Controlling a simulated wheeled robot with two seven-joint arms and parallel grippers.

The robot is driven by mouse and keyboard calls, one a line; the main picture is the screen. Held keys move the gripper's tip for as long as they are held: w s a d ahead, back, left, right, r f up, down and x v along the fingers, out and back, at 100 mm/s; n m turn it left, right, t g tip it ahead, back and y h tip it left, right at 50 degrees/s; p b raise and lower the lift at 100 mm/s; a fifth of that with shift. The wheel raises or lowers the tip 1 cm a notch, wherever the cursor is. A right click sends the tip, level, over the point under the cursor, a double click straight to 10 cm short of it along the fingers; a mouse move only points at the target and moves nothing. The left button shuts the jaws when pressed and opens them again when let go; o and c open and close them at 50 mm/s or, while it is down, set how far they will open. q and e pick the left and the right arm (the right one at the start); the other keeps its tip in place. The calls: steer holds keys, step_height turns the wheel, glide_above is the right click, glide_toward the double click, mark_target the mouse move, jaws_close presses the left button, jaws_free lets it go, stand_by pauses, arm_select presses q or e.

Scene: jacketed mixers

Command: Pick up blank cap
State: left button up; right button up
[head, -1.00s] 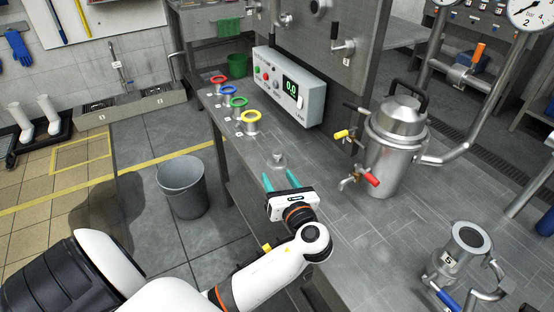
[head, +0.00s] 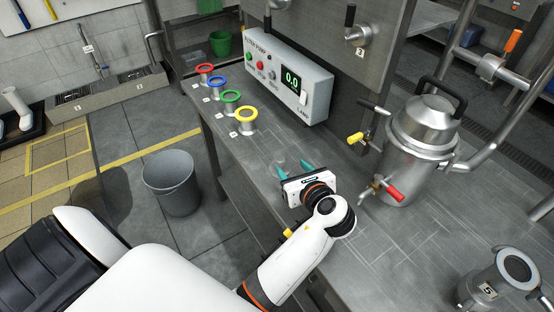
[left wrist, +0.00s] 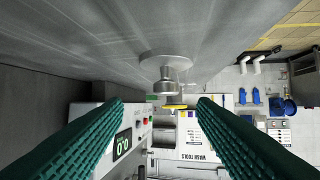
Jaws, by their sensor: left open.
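The blank cap (head: 281,161) is a small grey metal piece standing on the steel bench, just beyond my left fingertips in the head view. In the left wrist view the cap (left wrist: 166,66) shows a wide round disc against the bench and a narrower knob. My left gripper (head: 293,167) has teal fingers, held apart and low by the bench. In the left wrist view the ridged fingers of the left gripper (left wrist: 160,103) are spread wide with nothing between them. The cap lies ahead of them, apart from both. My right gripper is not in view.
Rings in red, blue, green and yellow (head: 246,115) stand along the bench's left edge. A control box (head: 289,80) stands behind. A jacketed metal vessel (head: 422,140) with a red-handled tap is to the right. A grey bucket (head: 173,184) is on the floor.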

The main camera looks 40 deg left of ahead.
mark_target(278, 158)
arm_select(q)
steer(key=x, duration=0.3)
steer(key=shift+w+a+f, duration=0.15)
steer(key=shift+a, duration=0.15)
steer(key=shift+w+a+f, duration=0.15)
steer(key=shift+a, duration=0.05)
steer(key=x, duration=0.4)
steer(key=shift+a+f, duration=0.35)
steer(key=shift+f, duration=0.05)
steer(key=shift+a+f, duration=0.15)
steer(key=shift+a, duration=0.1)
jaws_close()
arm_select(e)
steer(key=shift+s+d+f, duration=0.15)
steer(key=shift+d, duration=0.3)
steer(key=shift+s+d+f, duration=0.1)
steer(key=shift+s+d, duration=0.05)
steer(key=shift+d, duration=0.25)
